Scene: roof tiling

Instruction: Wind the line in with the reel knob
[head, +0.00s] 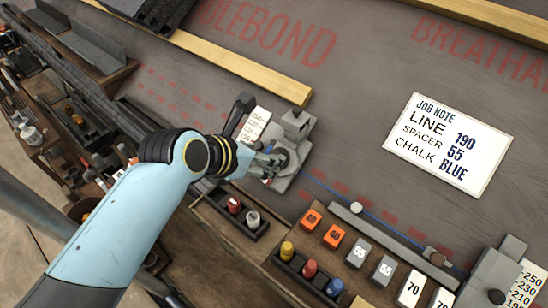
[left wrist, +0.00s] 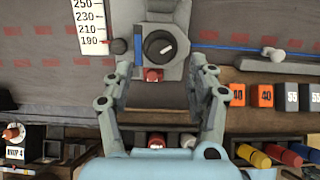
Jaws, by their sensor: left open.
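The reel knob (left wrist: 160,46) is a dark round dial with a white mark, on a grey housing (head: 296,125) at the left end of the blue line (head: 390,228). A red part (left wrist: 153,75) sits just below the knob. My left gripper (left wrist: 164,72) is open, its fingers spread to either side below the knob, with nothing visible between them in its grasp. In the head view the left gripper (head: 268,160) is at the housing and hides part of the knob. My right gripper is not in view.
Orange and grey spacer blocks (head: 311,219) and chalk bottles (head: 287,250) lie below the line. A job note (head: 450,145) reads line 190, spacer 55, chalk blue. Another scale unit (head: 495,292) is at bottom right.

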